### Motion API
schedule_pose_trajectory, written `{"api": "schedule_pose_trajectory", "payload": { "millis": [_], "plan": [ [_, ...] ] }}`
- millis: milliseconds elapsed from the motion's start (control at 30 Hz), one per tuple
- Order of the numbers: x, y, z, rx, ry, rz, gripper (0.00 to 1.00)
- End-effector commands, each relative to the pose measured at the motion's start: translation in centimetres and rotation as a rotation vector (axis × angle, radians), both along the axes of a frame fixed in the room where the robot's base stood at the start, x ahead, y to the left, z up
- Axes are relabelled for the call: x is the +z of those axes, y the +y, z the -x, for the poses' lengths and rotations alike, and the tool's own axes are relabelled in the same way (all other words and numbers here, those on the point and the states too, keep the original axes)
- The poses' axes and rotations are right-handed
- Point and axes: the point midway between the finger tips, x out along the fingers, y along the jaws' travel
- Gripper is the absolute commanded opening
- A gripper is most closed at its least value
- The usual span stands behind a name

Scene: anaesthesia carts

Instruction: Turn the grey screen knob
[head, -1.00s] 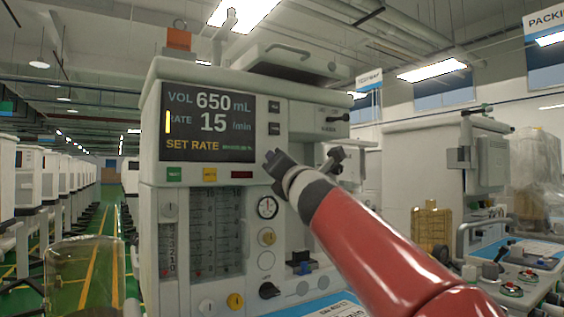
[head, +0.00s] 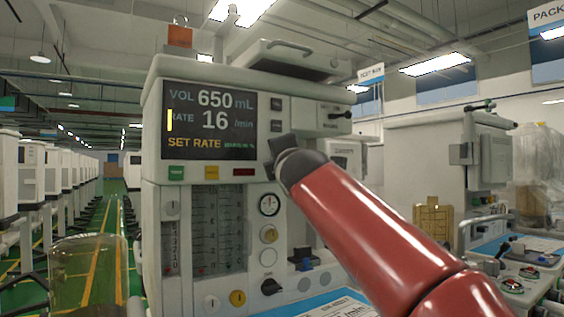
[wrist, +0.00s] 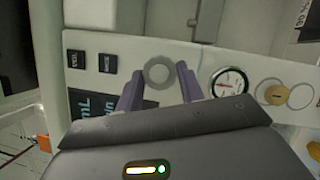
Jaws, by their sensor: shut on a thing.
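The grey screen knob (wrist: 158,71) shows in the wrist view as a round grey disc on the pale panel. My gripper (wrist: 161,76) is shut on it, with one purple-grey finger on each side. In the head view my gripper (head: 273,151) is at the right edge of the screen, and it and my red arm hide the knob. The screen (head: 210,120) reads VOL 650 mL, RATE 16 /min and SET RATE, with a yellow bar beside RATE.
Black buttons (head: 276,115) sit above the gripper on the panel. A round gauge (head: 269,205) and a yellowish knob (head: 269,234) are below. A glass canister (head: 88,275) stands front left. Another cart (head: 425,165) stands at the right.

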Motion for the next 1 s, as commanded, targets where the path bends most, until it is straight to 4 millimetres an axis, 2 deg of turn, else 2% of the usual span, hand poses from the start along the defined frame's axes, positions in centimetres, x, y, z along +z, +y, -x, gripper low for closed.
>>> {"api": "schedule_pose_trajectory", "payload": {
  "millis": [233, 733, 767, 900, 1000],
  "plan": [
    [-0.01, 0.0, -0.05, -0.001, 0.04, -0.057, 0.15],
    [-0.02, -0.07, -0.08, -0.003, 0.048, -0.069, 0.15],
    [-0.01, -0.06, -0.08, -0.003, 0.048, -0.069, 0.42],
    [0.02, -0.05, -0.06, -0.002, 0.048, -0.069, 0.59],
    [0.03, -0.04, -0.05, -0.001, 0.047, -0.069, 0.59]
  ]
}}
